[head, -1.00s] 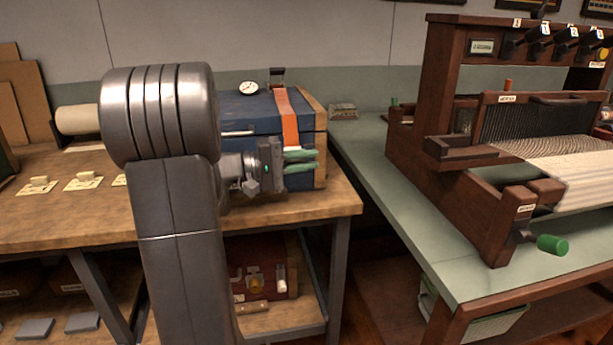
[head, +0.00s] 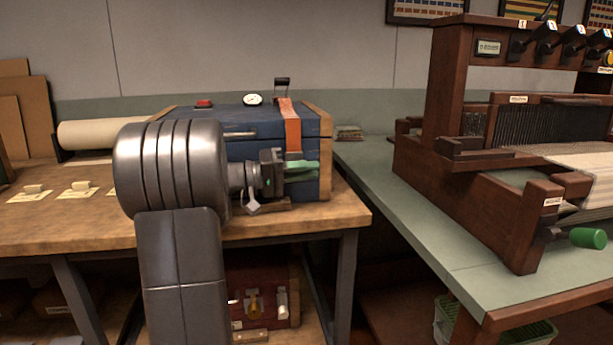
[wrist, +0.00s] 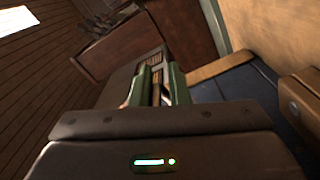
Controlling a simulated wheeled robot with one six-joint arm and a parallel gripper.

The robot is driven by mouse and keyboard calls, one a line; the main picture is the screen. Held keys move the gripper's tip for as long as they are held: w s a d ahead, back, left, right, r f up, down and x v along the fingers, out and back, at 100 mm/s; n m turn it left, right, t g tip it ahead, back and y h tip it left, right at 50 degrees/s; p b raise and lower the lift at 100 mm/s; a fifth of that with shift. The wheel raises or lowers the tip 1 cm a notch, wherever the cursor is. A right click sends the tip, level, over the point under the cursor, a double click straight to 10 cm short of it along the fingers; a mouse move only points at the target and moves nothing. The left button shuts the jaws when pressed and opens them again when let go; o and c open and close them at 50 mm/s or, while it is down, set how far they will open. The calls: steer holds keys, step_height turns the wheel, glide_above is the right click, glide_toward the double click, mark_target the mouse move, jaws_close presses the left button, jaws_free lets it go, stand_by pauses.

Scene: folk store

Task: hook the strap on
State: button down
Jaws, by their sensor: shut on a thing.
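The orange strap (head: 291,130) runs from the top of the blue chest (head: 235,152) down over its front at the right end. A dark upright lever or buckle (head: 282,88) stands on the lid at the strap's upper end. My gripper (head: 303,170), with green fingers, is in front of the chest at the strap's lower end, and is shut on it. In the wrist view my gripper (wrist: 161,88) shows both fingers with a narrow gap holding something thin. The strap's held end is mostly hidden by the fingers, and I cannot see a hook clearly.
The chest stands on a wooden bench (head: 330,212). A gauge (head: 253,99) and a red button (head: 204,103) are on or behind its lid. A dark wooden loom (head: 480,200) stands on the green table at right, across a gap. A red case (head: 262,295) sits below.

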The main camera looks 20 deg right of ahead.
stand_by(0.3)
steer(key=c, duration=1.5)
jaws_free()
steer(key=shift+s, duration=0.1)
